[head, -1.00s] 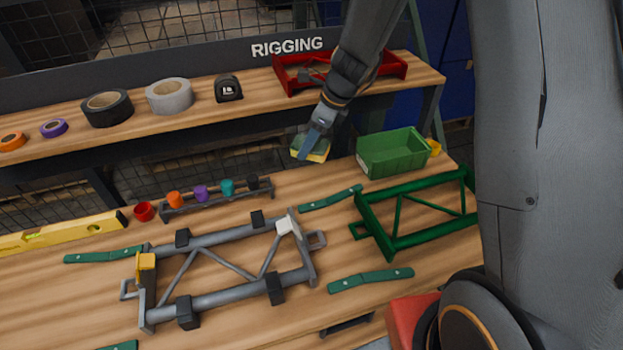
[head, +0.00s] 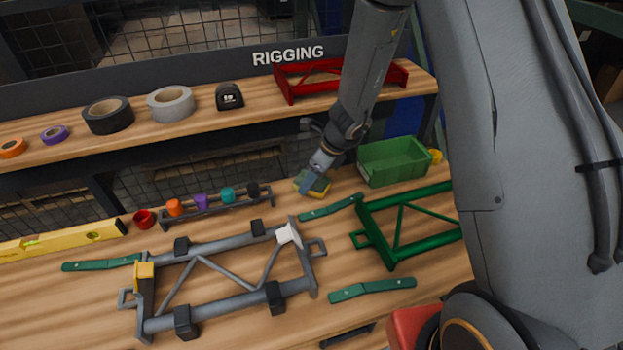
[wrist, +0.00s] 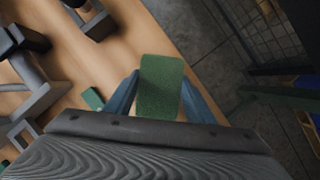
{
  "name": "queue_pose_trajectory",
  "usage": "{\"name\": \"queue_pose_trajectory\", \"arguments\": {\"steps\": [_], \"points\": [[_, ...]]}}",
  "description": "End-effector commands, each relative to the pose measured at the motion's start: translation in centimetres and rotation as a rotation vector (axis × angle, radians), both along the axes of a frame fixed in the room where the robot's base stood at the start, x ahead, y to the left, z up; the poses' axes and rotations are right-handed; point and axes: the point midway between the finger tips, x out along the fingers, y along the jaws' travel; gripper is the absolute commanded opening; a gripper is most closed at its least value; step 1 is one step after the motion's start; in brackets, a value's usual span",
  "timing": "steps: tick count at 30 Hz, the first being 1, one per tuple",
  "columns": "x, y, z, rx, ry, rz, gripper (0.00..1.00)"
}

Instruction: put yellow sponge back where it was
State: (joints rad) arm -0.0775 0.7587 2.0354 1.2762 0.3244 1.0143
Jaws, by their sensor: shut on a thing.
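The yellow sponge (head: 322,188) has a green scouring side. In the wrist view, the green face of the sponge (wrist: 160,86) fills the space between my two blue fingers. My gripper (head: 313,184) is shut on it, near the back edge of the workbench, left of the green bin and right of the rack of coloured caps. In the head view my fingers cover part of the sponge. I cannot tell whether it touches the bench top.
The green bin (head: 392,163) stands right of my gripper. The cap rack (head: 216,206) is to the left, and a grey frame (head: 216,303) and a green frame (head: 372,237) lie nearer. The raised shelf (head: 190,132) runs behind.

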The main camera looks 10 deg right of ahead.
Motion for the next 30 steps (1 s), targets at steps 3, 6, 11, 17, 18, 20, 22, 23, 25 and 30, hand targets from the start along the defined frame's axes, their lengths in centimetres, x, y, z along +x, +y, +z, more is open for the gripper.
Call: {"name": "queue_pose_trajectory", "arguments": {"steps": [3, 6, 11, 17, 18, 20, 22, 23, 25, 30], "points": [[0.0, 0.0, 0.1, 0.0, 0.0, 0.001, 0.21], [0.0, 0.0, 0.0, 0.0, 0.0, 0.001, 0.21], [0.0, 0.0, -0.2, 0.0, 0.0, 0.001, 0.59], [0.0, 0.0, -0.2, 0.0, 0.0, 0.001, 0.68], [0.0, 0.0, -0.2, 0.0, 0.0, 0.001, 0.68], [0.0, 0.0, -0.2, 0.0, 0.0, 0.001, 0.68], [0.0, 0.0, -0.1, 0.0, 0.0, 0.001, 0.68], [0.0, 0.0, 0.0, 0.0, 0.0, 0.001, 0.68], [0.0, 0.0, 0.3, 0.0, 0.0, 0.001, 0.68], [-0.4, -0.9, 2.5, -0.001, -0.005, 0.0, 0.68]]}}
